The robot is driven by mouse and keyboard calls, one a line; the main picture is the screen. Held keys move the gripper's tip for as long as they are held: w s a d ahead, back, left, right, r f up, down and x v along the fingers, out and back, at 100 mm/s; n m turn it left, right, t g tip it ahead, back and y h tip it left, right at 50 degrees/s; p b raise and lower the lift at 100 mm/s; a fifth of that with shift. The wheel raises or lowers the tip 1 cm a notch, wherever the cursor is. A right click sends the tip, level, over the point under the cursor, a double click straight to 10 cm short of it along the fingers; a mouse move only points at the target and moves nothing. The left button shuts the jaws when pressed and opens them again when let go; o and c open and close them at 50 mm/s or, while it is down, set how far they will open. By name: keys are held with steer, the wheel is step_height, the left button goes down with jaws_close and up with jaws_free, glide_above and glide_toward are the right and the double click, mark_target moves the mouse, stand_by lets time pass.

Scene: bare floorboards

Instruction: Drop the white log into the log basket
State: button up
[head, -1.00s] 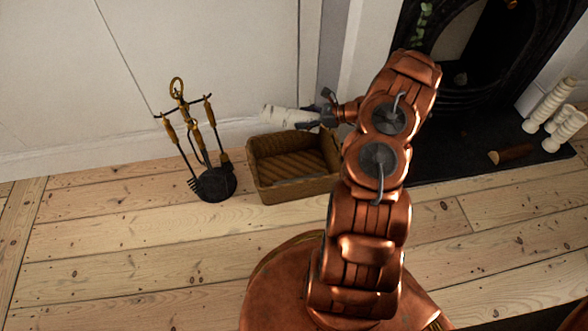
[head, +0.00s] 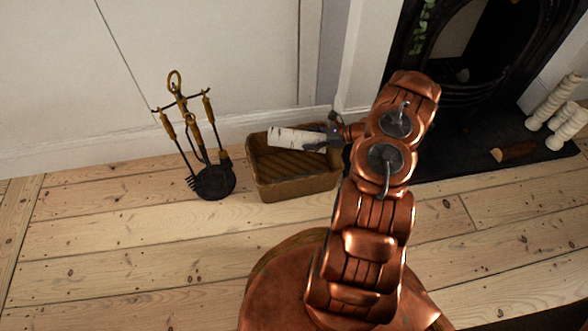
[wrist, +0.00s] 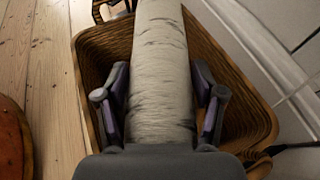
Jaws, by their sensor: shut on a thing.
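The white log (head: 292,138) with dark bark marks is held by my gripper (head: 322,141). In the head view it lies roughly level over the wicker log basket (head: 296,189), across the basket's back part. In the wrist view the log (wrist: 160,70) runs between my two gripper fingers (wrist: 158,105), which close on its sides. The basket's rim and walls (wrist: 240,90) show on both sides of the log. The basket's inside looks empty where it shows; the log hides part of it.
A fire tool stand (head: 214,182) stands on the floor just left of the basket. A white wall runs behind. The floorboards in front are clear.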

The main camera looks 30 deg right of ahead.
steer(key=shift+f, duration=0.5)
steer(key=o, duration=1.6)
steer(key=v, duration=1.2)
